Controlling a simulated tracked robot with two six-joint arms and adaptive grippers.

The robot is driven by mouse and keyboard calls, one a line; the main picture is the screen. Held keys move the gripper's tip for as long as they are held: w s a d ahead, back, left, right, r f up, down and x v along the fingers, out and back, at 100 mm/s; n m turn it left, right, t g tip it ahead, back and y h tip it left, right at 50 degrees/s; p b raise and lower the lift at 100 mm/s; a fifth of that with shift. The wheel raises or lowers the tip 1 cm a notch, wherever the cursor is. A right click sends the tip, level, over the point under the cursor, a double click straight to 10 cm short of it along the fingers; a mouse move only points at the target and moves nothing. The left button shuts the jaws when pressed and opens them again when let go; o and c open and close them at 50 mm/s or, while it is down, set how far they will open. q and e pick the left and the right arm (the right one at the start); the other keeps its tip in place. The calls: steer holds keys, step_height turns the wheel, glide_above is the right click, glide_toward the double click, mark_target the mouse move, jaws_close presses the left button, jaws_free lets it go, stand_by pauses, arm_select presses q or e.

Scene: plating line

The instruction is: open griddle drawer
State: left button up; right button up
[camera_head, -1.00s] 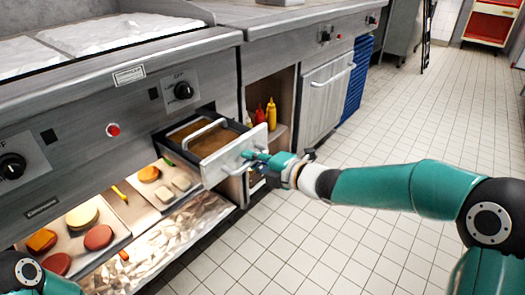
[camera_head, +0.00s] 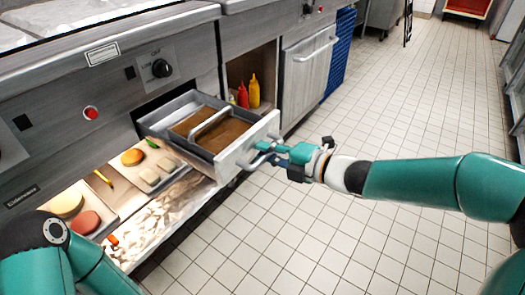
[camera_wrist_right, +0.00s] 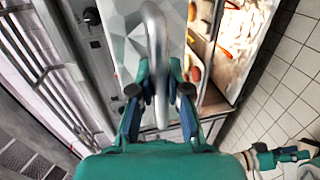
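The griddle drawer (camera_head: 181,112) is a grey metal box with brownish contents and a bar across its top. It stands pulled out from under the griddle's control panel. My right gripper (camera_head: 268,153) is at the outer face of the drawer front (camera_head: 240,157). In the right wrist view its two fingers (camera_wrist_right: 158,90) lie on either side of the grey handle bar (camera_wrist_right: 155,30) and close on it. My left arm enters at the lower left of the head view, its gripper out of frame. A small teal gripper (camera_wrist_right: 283,156), seemingly my left one, shows in the right wrist view.
Trays with patties, buns and other food sit on the shelf below the drawer. Red (camera_head: 243,95) and yellow (camera_head: 254,91) bottles stand in an open cabinet behind it. The tiled floor (camera_head: 330,235) in front is clear.

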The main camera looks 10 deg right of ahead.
steer(key=o, duration=0.4)
steer(key=shift+s+a+f, duration=0.1)
steer(key=shift+s+a, duration=0.05)
steer(key=shift+a, duration=0.05)
steer(key=shift+o, duration=0.2)
steer(key=shift+d, duration=0.1)
steer(key=shift+d, duration=0.15)
steer(key=v, duration=1.1)
steer(key=shift+s+d, duration=0.25)
